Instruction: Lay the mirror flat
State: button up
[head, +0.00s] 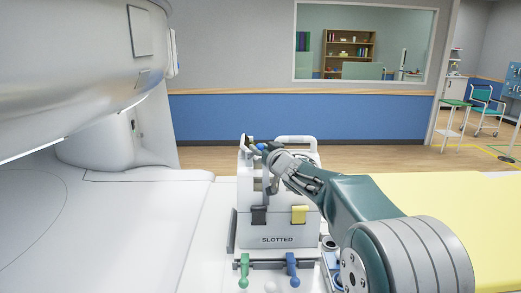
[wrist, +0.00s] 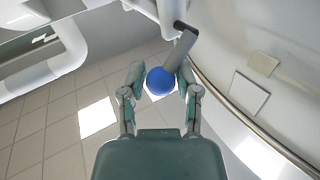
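A blue ball knob (wrist: 160,82) on a dark grey rod (wrist: 181,46) shows in the wrist view. My gripper (wrist: 160,84) is open, with a finger on each side of the knob; a gap shows on the left, and I cannot tell whether the right finger touches. In the head view the blue knob (head: 260,146) is at the top of a white unit marked SLOTTED (head: 278,226), and my gripper (head: 268,152) reaches it from the right. I cannot make out the mirror's reflecting face; my gripper and wrist cover part of the unit's top.
The white scanner housing (head: 70,70) overhangs the left. A yellow pad (head: 450,210) lies right.

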aim_at(244, 145)
jog(key=shift+a+f, duration=0.15)
jog(key=shift+a, duration=0.05)
grip_shut()
jog(key=shift+n, duration=0.3)
jog(key=shift+a+r+n+g+h, duration=0.2)
jog(key=shift+a+n+g+h, duration=0.25)
jog(key=shift+n, duration=0.45)
jog(key=shift+a+r+n+g+h, duration=0.2)
jog(key=shift+a+n+g+h, duration=0.2)
jog(key=shift+n, duration=0.5)
jog(key=shift+a+r+n+g+h, duration=0.1)
jog(key=shift+a+n+g+h, duration=0.2)
jog(key=shift+n, duration=0.25)
jog(key=shift+a+n+g+h, duration=0.2)
jog(key=shift+n+h, duration=0.15)
jog(key=shift+n, duration=0.2)
jog(key=shift+a+n+h, duration=0.1)
jog(key=shift+n+h, duration=0.2)
jog(key=o, duration=0.9)
grip_release()
jog(key=shift+w, duration=0.1)
jog(key=shift+c, duration=0.2)
jog(key=shift+a, duration=0.1)
jog(key=shift+r, duration=0.1)
